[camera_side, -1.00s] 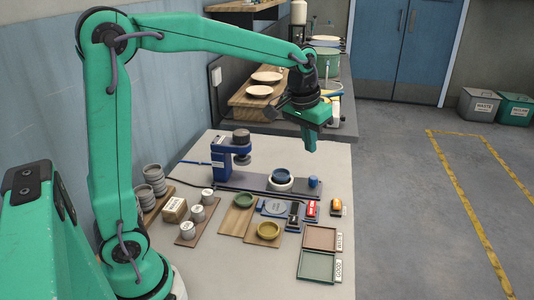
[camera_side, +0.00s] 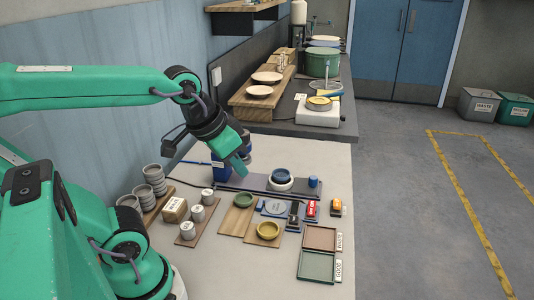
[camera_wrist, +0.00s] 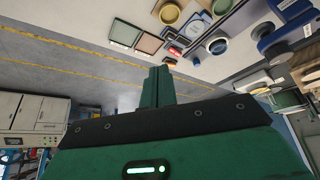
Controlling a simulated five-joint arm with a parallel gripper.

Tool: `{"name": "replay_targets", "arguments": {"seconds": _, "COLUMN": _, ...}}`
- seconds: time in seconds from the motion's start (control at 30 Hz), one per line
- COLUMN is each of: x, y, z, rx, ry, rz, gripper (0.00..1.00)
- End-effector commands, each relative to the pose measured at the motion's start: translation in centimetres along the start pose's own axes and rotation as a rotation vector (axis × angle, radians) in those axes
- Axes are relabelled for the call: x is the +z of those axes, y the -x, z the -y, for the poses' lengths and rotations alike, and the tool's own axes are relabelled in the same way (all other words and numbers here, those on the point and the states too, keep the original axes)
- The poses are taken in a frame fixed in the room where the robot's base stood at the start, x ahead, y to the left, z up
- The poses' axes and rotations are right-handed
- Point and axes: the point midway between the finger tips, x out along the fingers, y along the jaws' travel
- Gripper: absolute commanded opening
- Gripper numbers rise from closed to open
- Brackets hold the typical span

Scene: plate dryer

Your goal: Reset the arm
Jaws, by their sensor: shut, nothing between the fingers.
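My green gripper (camera_side: 238,166) hangs in the air over the back left of the table, in front of the blue press stand (camera_side: 220,168) and hiding part of it. Its fingers are closed together with nothing between them. In the wrist view the closed fingers (camera_wrist: 161,85) point away from the camera, with the table upside down beyond them. My arm is folded back, its upper link near level at the left.
The light table holds a blue bowl (camera_side: 281,175) in a white ring, a green bowl (camera_side: 243,200), a yellow bowl (camera_side: 268,230), a red tray (camera_side: 319,237) and a green tray (camera_side: 316,267). Stacked grey cups (camera_side: 154,178) stand at left. Open floor lies right.

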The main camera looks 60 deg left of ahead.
Motion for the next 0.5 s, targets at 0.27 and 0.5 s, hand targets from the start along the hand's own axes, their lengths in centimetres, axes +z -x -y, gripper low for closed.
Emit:
{"name": "replay_targets", "arguments": {"seconds": 0.27, "x": 2.1, "y": -0.1, "z": 0.0, "rx": 0.001, "ry": -0.016, "rz": -0.029, "gripper": 0.0}}
{"name": "replay_targets", "arguments": {"seconds": 0.5, "x": 2.2, "y": -0.1, "z": 0.0, "rx": 0.001, "ry": -0.016, "rz": -0.029, "gripper": 0.0}}
